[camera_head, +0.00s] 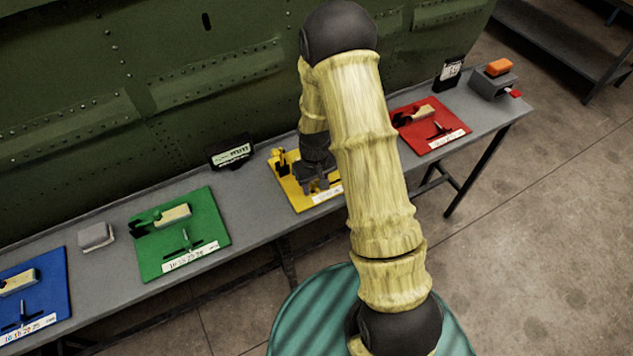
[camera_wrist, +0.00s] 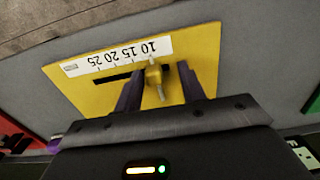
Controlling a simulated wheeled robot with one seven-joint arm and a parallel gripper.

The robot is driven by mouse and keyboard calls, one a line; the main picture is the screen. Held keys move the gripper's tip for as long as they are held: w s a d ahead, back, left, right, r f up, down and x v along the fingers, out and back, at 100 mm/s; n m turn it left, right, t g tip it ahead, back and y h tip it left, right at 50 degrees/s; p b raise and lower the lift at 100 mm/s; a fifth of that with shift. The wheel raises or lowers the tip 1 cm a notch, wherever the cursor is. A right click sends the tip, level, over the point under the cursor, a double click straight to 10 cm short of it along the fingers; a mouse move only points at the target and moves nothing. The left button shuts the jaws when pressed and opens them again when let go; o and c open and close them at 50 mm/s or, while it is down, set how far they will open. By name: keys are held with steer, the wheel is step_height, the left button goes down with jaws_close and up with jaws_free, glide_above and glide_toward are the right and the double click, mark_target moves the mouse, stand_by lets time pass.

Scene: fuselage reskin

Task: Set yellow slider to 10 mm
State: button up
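The yellow board (camera_wrist: 85,90) lies on the bench. Its white scale strip (camera_wrist: 110,57) reads 10, 15, 20, 25, upside down in the wrist view. The yellow slider (camera_wrist: 153,76), with a grey pin, sits in the dark slot near the 10 end, roughly level with the "10" label; the exact mark cannot be read. My gripper (camera_wrist: 160,72) is open, one finger on each side of the slider, closer to it on the left, with a gap on the right. In the head view my gripper (camera_head: 318,182) is over the yellow board (camera_head: 285,187), partly hiding it.
The green board (camera_head: 150,255) lies left of the yellow one, the red board (camera_head: 415,142) right, and the blue board (camera_head: 55,285) far left. A small dark sign (camera_head: 232,155) stands behind. The fuselage panel (camera_head: 80,120) rises along the back of the bench.

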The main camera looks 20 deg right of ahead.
mark_target(315, 185)
steer(key=shift+d, duration=0.15)
steer(key=shift+r, duration=0.1)
step_height(315, 185, up, 17)
steer(key=b, duration=0.2)
stand_by(0.5)
stand_by(0.3)
steer(key=s+d+r+m+t, duration=0.1)
steer(key=s+m+t, duration=0.1)
steer(key=s, duration=1.1)
steer(key=shift+s+r+m+t, duration=0.15)
steer(key=shift+s+m+t, duration=0.15)
stand_by(0.8)
